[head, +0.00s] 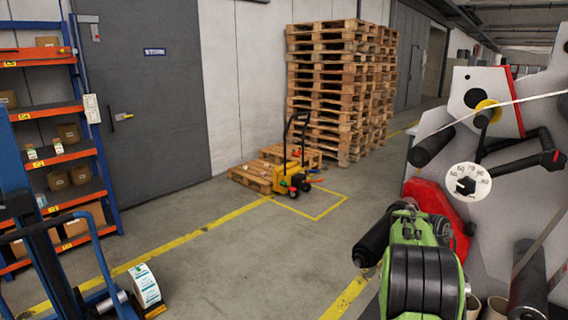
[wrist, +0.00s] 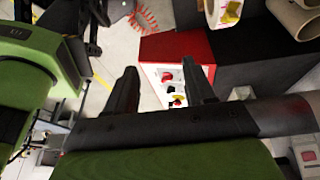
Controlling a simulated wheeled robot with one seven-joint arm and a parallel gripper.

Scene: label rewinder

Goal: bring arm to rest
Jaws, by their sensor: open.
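My gripper (wrist: 162,78) shows in the wrist view with its two dark fingers apart and nothing between them. Beyond the fingers is a red-topped box (wrist: 176,47) with a white face carrying small red and black controls; the fingers overlap it in the picture, and I cannot tell the gap. In the head view my green and black arm (head: 425,270) is folded at the lower right, in front of the label rewinder (head: 395,175). The gripper's fingers cannot be made out there.
The rewinder has black rollers (head: 432,147) and a white dial (head: 468,182). An orange-shelved rack (head: 50,110) stands left, with a blue-framed cart (head: 98,245) before it. A yellow pallet truck (head: 290,175) and stacked pallets (head: 335,85) stand behind. The middle floor is clear.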

